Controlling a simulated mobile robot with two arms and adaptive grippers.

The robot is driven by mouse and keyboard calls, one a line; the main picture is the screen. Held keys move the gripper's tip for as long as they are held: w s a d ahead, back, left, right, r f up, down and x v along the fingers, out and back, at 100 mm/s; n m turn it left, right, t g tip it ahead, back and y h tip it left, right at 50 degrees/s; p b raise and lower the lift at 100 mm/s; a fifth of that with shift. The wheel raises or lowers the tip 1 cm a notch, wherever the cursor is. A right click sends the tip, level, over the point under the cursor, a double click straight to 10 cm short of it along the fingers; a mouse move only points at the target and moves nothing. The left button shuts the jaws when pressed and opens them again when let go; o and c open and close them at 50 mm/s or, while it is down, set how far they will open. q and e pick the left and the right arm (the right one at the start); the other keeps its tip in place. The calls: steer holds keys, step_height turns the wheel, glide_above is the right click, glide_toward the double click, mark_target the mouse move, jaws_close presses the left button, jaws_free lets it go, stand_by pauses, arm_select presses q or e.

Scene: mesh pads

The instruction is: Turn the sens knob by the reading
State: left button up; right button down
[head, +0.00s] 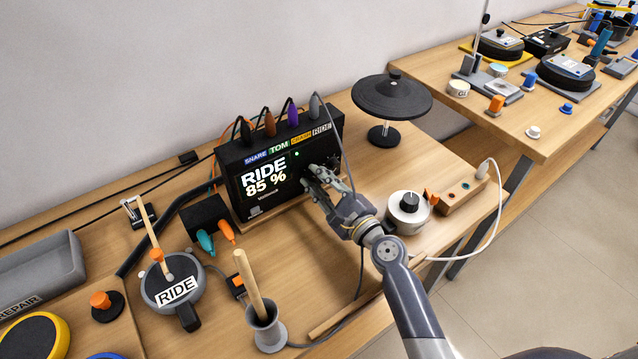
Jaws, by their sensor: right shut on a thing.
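The black drum module (235,191) stands upright at the back of the table. Its screen (265,175) reads "RIDE 85 %", and a small green light shows beside it. Labels SNARE, TOM, CRASH and RIDE run along its top edge. My right gripper (308,174) is at the right half of the module's front, its fingers shut on a knob there. The fingers hide that knob, so its mark and its lettering cannot be read. My left gripper is not in view.
A round pad marked RIDE (172,290) lies front left, beside a grey cup (266,328) holding a stick. A white dial unit (407,213) and a wooden power strip (463,191) stand right of my arm. A black cymbal (392,95) stands behind.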

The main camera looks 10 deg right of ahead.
steer(key=shift+n, duration=0.7)
steer(key=c, duration=1.4)
jaws_free()
steer(key=shift+o, duration=0.2)
steer(key=shift+s, duration=0.1)
steer(key=v, duration=1.1)
steer(key=shift+s+d, duration=0.15)
steer(key=shift+s, duration=0.2)
steer(key=shift+f, duration=0.1)
